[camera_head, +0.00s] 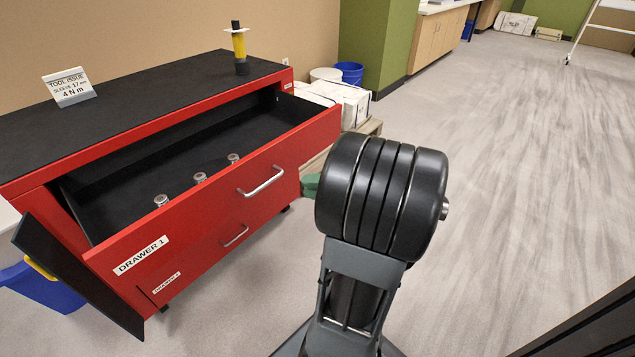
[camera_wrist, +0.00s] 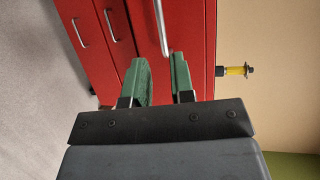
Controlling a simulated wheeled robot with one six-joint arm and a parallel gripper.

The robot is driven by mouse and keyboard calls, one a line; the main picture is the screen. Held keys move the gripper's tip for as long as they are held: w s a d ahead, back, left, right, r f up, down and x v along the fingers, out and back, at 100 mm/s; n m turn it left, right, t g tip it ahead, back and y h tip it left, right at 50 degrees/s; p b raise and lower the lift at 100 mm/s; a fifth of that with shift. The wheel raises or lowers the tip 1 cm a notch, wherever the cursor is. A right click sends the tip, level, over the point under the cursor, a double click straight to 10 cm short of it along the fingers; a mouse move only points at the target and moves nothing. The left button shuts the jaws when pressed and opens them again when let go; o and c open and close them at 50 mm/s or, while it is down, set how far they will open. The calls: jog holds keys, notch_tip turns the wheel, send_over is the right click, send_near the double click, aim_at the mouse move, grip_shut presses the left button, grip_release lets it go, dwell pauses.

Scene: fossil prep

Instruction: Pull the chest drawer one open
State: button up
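The red tool chest has its top drawer, labelled "DRAWER 1" (camera_head: 150,250), pulled well out. Its dark inside shows, with three small metal pieces (camera_head: 199,178) standing in a row. The silver bar handle (camera_head: 262,182) is on the drawer's front; it also shows in the wrist view (camera_wrist: 161,28). My gripper's green fingers (camera_wrist: 160,75) are apart with nothing seen between them. The handle's near end lies just ahead of the gap between the fingertips. In the head view my arm hides most of the gripper; only a bit of green (camera_head: 310,184) shows right of the handle.
A shut lower drawer (camera_head: 225,245) is below. On the black chest top (camera_head: 150,95) stand a sign (camera_head: 69,87) and a yellow-and-black tool (camera_head: 239,48). White boxes (camera_head: 340,100) and a blue bucket (camera_head: 350,72) are behind the chest. Floor at right is clear.

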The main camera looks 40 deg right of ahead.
jog(key=shift+s+d+r, duration=0.15)
jog(key=shift+s+d, duration=0.15)
jog(key=shift+s, duration=0.3)
dwell(0.3)
jog(key=a+r+n+g+p, duration=0.7)
jog(key=a+r+g+p, duration=0.4)
jog(key=a+r+p, duration=0.65)
jog(key=s+a+r+n+h+p, duration=0.1)
jog(key=a+r+n+h+p, duration=0.2)
jog(key=r+p, duration=1)
jog(key=n+h+p, duration=0.3)
jog(key=h, duration=0.1)
jog(key=shift+s+r+t+h, duration=0.25)
jog(key=shift+s+t+h, duration=0.05)
jog(key=shift+s+h, duration=0.1)
